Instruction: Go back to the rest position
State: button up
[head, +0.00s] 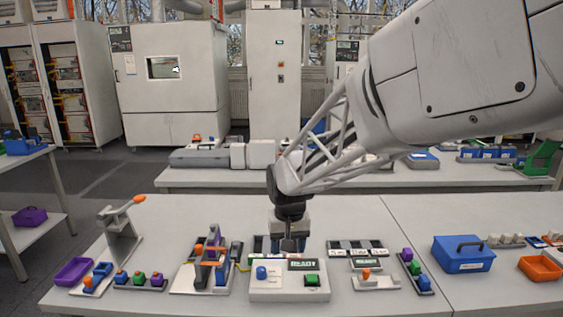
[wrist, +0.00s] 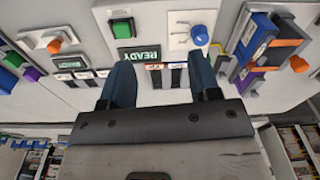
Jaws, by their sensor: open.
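My gripper (head: 289,243) hangs pointing down just behind the battery cycler (head: 290,291), a light box with a blue knob, a green button and a display reading READY. In the wrist view my gripper (wrist: 162,78) shows two dark fingers spread apart with nothing between them. The cycler (wrist: 151,25) lies beyond the fingertips, with its green button, display and blue knob in sight. My arm reaches in from the upper right of the head view.
A purple tray (head: 74,272) and a stand with an orange tip (head: 120,235) are at the left. A lever fixture (head: 207,265) stands left of the cycler. Right are a small panel with an orange knob (head: 366,274), a blue toolbox (head: 463,256) and an orange bin (head: 540,268).

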jog(key=s+d+r, duration=0.1)
jog(key=s+d, duration=0.4)
jog(key=s, duration=0.4)
jog(key=s+d+r+m+t, duration=0.1)
jog(key=s+d+r, duration=0.1)
jog(key=s+d, duration=0.4)
jog(key=s+d+r+t, duration=0.1)
jog(key=s+d, duration=0.5)
jog(key=s, duration=0.7)
jog(key=shift+s+r+m, duration=0.3)
jog(key=shift+r, duration=0.3)
